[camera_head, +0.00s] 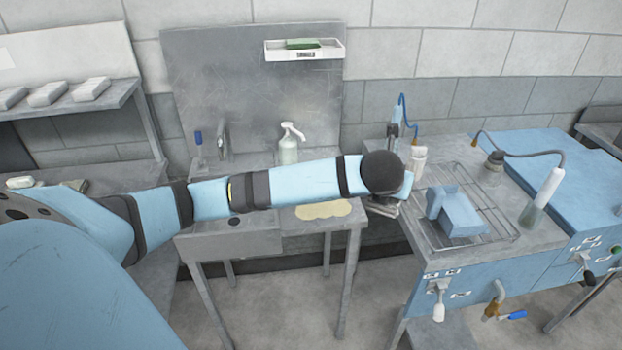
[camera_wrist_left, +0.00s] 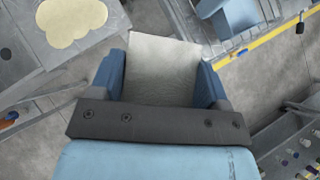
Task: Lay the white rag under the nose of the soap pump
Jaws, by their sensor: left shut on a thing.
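The white rag (camera_wrist_left: 163,72) is between the two blue fingers of my left gripper (camera_wrist_left: 161,62) in the left wrist view. The gripper is shut on it, and the rag's flat sheet sticks out past the fingertips. In the head view my left arm reaches across the sink bench, and its wrist mostly hides the gripper at the gap right of the bench. The soap pump (camera_head: 288,150) is a pale bottle standing upright at the back of the bench, behind my arm. Its nose points to the right. My right gripper is not in view.
A flat cream patch (camera_head: 323,210) lies on the sink bench (camera_head: 250,245) near its front right. A wire rack (camera_head: 490,215) with a blue block (camera_head: 458,215) lies on the right-hand bench. A white wall shelf (camera_head: 275,52) hangs above the pump.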

